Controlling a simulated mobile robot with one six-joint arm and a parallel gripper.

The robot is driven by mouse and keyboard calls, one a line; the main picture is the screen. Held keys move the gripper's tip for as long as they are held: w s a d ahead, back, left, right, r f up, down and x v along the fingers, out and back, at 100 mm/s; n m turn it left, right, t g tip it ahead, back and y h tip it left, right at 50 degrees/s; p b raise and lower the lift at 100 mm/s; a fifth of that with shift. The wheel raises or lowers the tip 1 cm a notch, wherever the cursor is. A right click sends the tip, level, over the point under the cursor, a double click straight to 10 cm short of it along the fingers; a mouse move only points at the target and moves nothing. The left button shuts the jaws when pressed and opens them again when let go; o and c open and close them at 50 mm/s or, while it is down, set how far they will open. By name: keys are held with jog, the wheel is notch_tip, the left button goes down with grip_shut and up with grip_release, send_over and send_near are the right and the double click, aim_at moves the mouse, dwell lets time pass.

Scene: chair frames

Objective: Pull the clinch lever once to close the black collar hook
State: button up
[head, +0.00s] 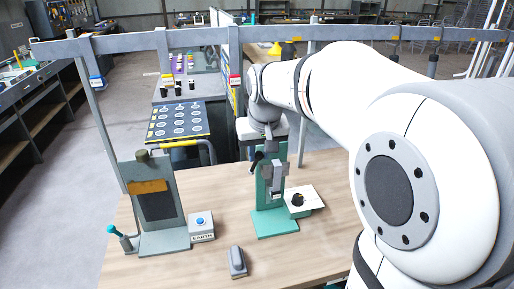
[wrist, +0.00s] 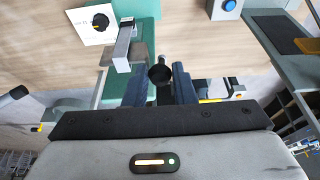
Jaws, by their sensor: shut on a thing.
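A green clinch stand (head: 274,222) stands on the wooden table, with a grey block (head: 273,176) on its front. Its clinch lever has a black knob (head: 254,162) at the upper left of the stand. In the wrist view the round black lever end (wrist: 160,73) lies between the two fingers of my gripper (wrist: 159,90), which is shut on it. The black collar hook (head: 297,200) sits on a white plate on the stand's right side; it also shows in the wrist view (wrist: 100,22). It is too small to tell whether it is open.
To the left stand a grey-green press (head: 157,200) with a teal-knobbed lever (head: 112,230) and a box with a blue button (head: 201,222). A grey handheld piece (head: 237,262) lies at the table's front. A grey rail (head: 200,38) runs behind.

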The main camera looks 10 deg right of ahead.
jog(key=shift+s+f+b, duration=0.45)
jog(key=shift+s+f, duration=0.35)
jog(key=shift+s, duration=0.1)
jog(key=s+f+b, duration=0.2)
jog(key=shift+f+b, duration=0.25)
jog(key=shift+b, duration=0.05)
